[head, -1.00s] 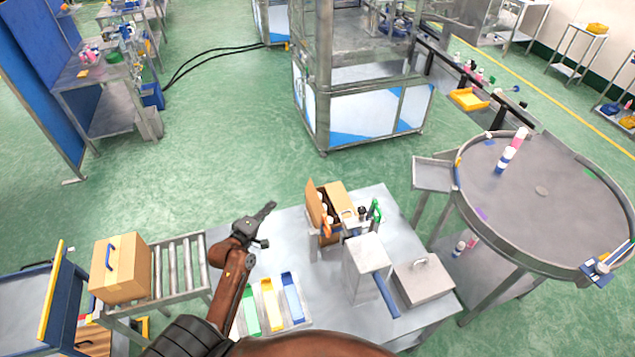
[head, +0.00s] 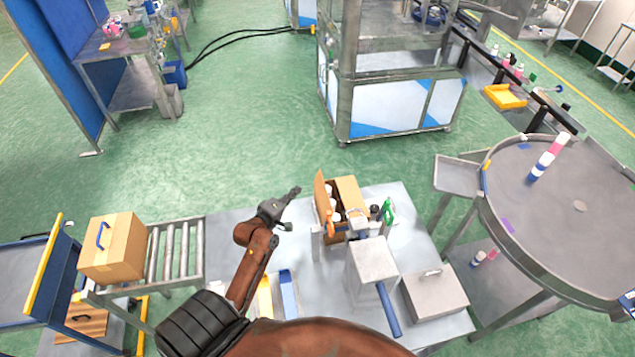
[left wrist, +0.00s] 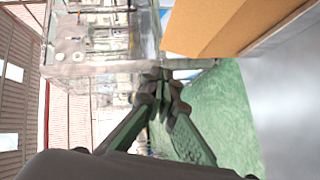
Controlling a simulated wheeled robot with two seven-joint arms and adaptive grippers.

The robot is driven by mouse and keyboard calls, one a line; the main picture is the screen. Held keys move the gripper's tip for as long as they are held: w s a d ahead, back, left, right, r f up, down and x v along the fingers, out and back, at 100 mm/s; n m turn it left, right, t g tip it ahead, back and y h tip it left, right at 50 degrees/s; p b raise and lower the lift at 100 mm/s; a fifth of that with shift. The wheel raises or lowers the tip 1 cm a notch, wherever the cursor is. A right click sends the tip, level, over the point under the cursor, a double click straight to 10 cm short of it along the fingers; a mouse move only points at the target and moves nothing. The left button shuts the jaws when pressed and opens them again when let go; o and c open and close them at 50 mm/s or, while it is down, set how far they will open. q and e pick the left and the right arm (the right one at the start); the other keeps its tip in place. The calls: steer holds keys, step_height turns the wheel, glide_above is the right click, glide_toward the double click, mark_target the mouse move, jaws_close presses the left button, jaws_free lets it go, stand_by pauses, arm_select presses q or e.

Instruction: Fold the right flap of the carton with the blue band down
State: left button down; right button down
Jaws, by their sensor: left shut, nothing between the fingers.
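An open carton (head: 335,222) stands on the steel table, with several white-capped bottles (head: 332,192) inside. Its left flap (head: 320,198) stands up and its right flap (head: 350,194) slants up on the other side. A blue band on it is too small to make out. My left gripper (head: 294,191) is shut and empty, just left of the left flap and apart from it. In the left wrist view the shut fingers (left wrist: 163,76) point toward the machine, with brown cardboard (left wrist: 225,25) at upper right. My right gripper is not in view.
A steel lidded box (head: 435,292) is at the table's right. A closed carton (head: 112,250) sits on the roller conveyor at left. Coloured trays (head: 288,294) lie in front.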

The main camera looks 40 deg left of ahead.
arm_select(q)
steer(key=p, duration=0.1)
glide_toward(322, 177)
steer(key=w+a, duration=0.3)
steer(key=w+d, duration=0.1)
steer(key=w+d+f+p, duration=0.1)
steer(key=shift+w+f, duration=0.2)
steer(key=shift+w, duration=0.1)
